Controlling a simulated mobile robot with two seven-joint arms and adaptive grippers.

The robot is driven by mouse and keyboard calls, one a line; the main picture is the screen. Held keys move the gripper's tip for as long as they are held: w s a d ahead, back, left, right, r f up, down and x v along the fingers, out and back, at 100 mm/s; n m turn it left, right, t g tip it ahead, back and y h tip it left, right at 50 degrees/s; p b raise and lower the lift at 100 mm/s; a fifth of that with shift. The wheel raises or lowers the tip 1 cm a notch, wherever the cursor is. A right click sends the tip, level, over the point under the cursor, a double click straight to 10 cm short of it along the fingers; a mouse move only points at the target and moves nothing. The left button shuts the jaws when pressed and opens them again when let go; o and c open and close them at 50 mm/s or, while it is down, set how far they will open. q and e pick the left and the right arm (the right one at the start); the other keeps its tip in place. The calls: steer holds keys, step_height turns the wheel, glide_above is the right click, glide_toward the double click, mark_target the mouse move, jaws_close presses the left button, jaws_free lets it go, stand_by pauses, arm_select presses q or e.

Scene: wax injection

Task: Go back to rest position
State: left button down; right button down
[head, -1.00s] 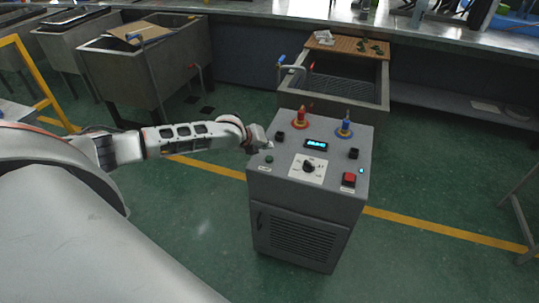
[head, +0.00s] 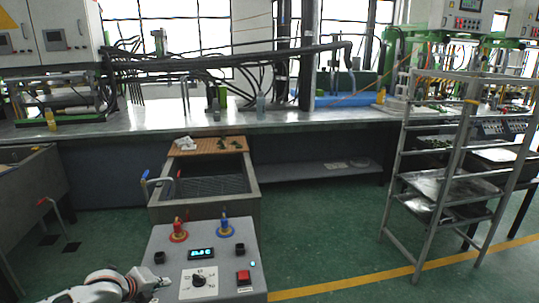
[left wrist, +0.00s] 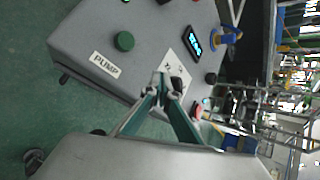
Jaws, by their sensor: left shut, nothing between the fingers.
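My left gripper (head: 150,281) shows at the bottom left of the head view, by the left edge of the grey control cabinet (head: 222,266). In the left wrist view the gripper (left wrist: 166,84) has its fingertips together and empty, in front of the cabinet top (left wrist: 90,38). A green button (left wrist: 124,41) with a PUMP label (left wrist: 104,64) is left of the fingertips in that view. I cannot tell whether the fingers touch the cabinet. My right gripper is not in view.
The cabinet carries a red-based valve (head: 178,234), a blue-based valve (head: 225,229), a lit display (head: 201,253), a dial (head: 198,281) and a red button (head: 243,276). A sink (head: 253,186) stands behind. A metal rack (head: 405,195) stands right. Green floor (head: 330,240) is open between.

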arm_select(q)
steer(key=s+d+f+n+h, duration=0.2)
steer(key=s+d+f+n, duration=0.3)
steer(key=s+d, duration=0.4)
steer(key=s+d+f+n+h, duration=0.1)
steer(key=s+d+f+n, duration=0.3)
steer(key=s+d+n, duration=0.45)
steer(key=s+a+f+n+y, duration=0.1)
steer(key=s+f+n, duration=0.1)
steer(key=s+n, duration=0.2)
steer(key=s+a+f+n+t+y, duration=0.1)
steer(key=s+n, duration=0.4)
steer(key=s, duration=0.5)
steer(key=shift+s+a+f+y, duration=0.3)
steer(key=shift+a+f+y, duration=0.1)
steer(key=shift+a+y, duration=0.15)
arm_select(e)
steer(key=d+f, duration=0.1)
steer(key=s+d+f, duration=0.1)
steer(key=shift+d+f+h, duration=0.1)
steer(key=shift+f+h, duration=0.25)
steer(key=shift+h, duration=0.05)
